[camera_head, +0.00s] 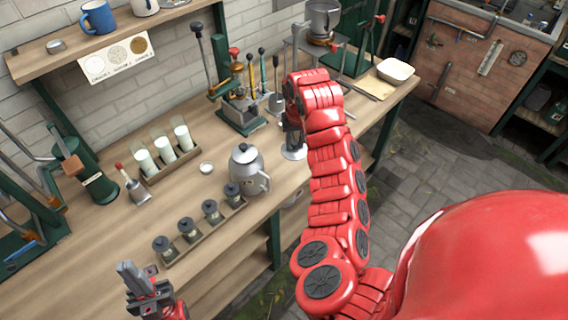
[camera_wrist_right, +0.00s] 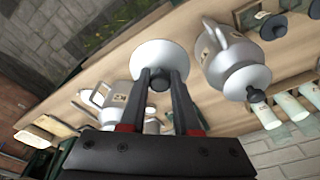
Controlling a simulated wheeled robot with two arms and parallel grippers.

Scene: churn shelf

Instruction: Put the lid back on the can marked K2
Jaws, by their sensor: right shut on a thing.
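My right gripper (camera_wrist_right: 160,82) is shut on the dark knob of a pale round lid (camera_wrist_right: 160,58). In the head view this lid (camera_head: 294,153) hangs below my right gripper, beside a grey can (camera_head: 246,172). That can has a spout-like handle and a lid with a dark knob on it; it also shows in the wrist view (camera_wrist_right: 232,62). A second can (camera_wrist_right: 115,97) with a handle and small label shows on the other side of the lid, partly covered by it and a finger. The labels are too small to read. My left gripper (camera_head: 146,288) is low in front of the bench, away from the cans.
A rack of small dark-topped jars (camera_head: 188,230) lies along the bench front. White-filled glasses (camera_head: 164,150) stand in a holder behind. A small white dish (camera_head: 207,168) lies nearby. A green-based lever stand (camera_head: 243,115) and a white bowl (camera_head: 396,71) stand farther back.

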